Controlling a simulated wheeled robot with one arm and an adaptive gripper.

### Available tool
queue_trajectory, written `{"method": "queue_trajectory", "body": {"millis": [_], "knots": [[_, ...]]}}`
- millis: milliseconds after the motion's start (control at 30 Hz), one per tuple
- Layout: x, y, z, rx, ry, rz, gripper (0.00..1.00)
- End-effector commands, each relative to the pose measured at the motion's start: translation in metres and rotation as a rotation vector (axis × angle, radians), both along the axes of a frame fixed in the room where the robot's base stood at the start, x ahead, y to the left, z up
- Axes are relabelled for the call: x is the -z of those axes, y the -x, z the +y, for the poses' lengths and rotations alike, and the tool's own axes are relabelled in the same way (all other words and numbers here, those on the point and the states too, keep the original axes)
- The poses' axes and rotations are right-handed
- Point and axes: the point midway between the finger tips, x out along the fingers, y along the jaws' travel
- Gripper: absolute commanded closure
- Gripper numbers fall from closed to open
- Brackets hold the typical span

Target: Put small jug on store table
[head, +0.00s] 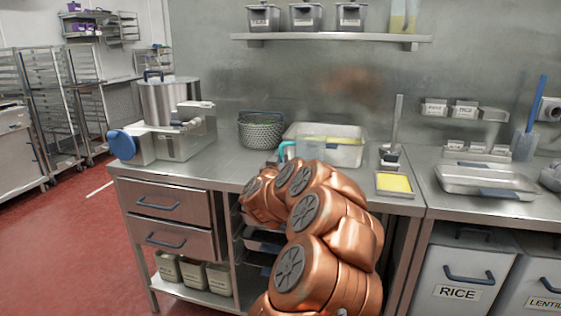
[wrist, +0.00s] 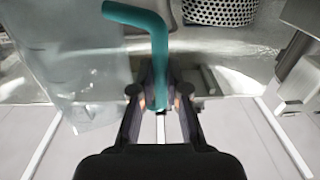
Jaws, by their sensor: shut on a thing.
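The small jug (wrist: 72,75) shows in the wrist view as a pale, see-through body on the left with a bent teal handle (wrist: 157,55). My gripper (wrist: 160,100) is shut on the lower part of this handle. In the head view the teal handle (head: 286,150) shows above the front of the steel counter (head: 225,168), just left of a clear bin. My copper arm hides my gripper and most of the jug there. I cannot tell whether the jug touches the counter. No table is marked as the store table.
The clear bin (head: 345,152), a dark colander (head: 260,131) and a mixing kettle (head: 168,103) stand on the counter. A yellow-filled tray (head: 394,184) lies at its right end. A steel tray (head: 487,181) is on the right counter. Red floor (head: 75,225) is open at left.

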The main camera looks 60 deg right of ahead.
Motion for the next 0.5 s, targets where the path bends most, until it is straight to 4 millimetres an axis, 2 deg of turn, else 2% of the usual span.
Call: {"method": "queue_trajectory", "body": {"millis": [33, 267, 500], "knots": [[0.0008, 0.0001, -0.0001, 0.000, 0.000, 0.000, 0.84], [0.0002, 0.0002, -0.0001, 0.001, 0.001, 0.000, 0.61], [0.0000, 0.0002, -0.0001, 0.001, 0.001, 0.000, 0.61]]}}
